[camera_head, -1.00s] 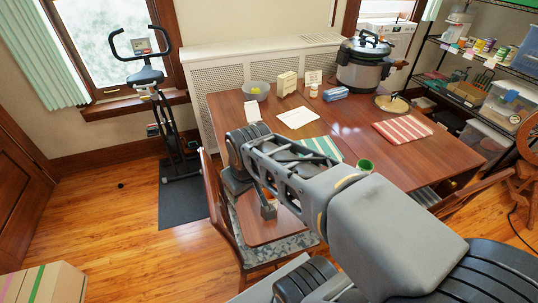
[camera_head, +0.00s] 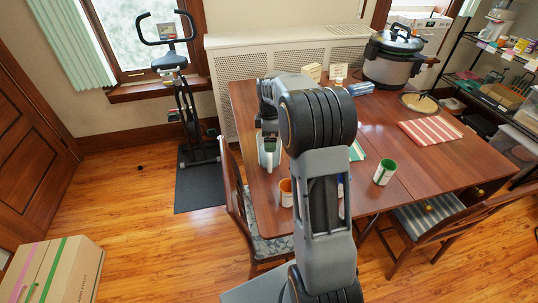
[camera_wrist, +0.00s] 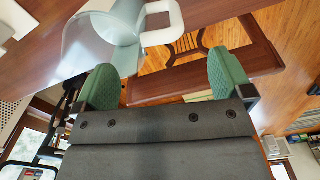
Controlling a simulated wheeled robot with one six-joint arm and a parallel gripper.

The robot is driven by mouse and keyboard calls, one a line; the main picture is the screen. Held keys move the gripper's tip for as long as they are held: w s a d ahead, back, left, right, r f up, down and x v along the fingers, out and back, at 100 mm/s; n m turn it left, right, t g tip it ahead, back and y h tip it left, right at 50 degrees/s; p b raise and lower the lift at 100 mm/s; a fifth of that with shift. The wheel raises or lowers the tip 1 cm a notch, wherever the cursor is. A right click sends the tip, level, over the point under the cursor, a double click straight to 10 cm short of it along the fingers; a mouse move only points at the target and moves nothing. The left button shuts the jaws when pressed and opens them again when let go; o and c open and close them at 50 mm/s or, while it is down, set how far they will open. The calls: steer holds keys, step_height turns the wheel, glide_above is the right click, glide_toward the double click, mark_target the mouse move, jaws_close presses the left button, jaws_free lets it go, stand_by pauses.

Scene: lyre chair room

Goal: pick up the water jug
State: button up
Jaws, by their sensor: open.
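The water jug, a clear pale vessel with a white loop handle, is at the top of the wrist view (camera_wrist: 88,45). Its handle (camera_wrist: 176,28) lies ahead of the gap between my fingers. My gripper (camera_wrist: 165,78) has green finger pads spread apart with nothing between them. In the head view, my gripper (camera_head: 268,146) is at the table's left side, beside a pale shape that seems to be the jug; my arm hides part of that area.
The floor at left is open, with a box (camera_head: 55,272) at the lower left.

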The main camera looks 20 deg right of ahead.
mark_target(270, 155)
steer(key=shift+f+p, duration=0.3)
steer(key=shift+f, duration=4.4)
steer(key=c, duration=1.4)
steer(key=shift+r, duration=0.1)
steer(key=shift+c, duration=0.5)
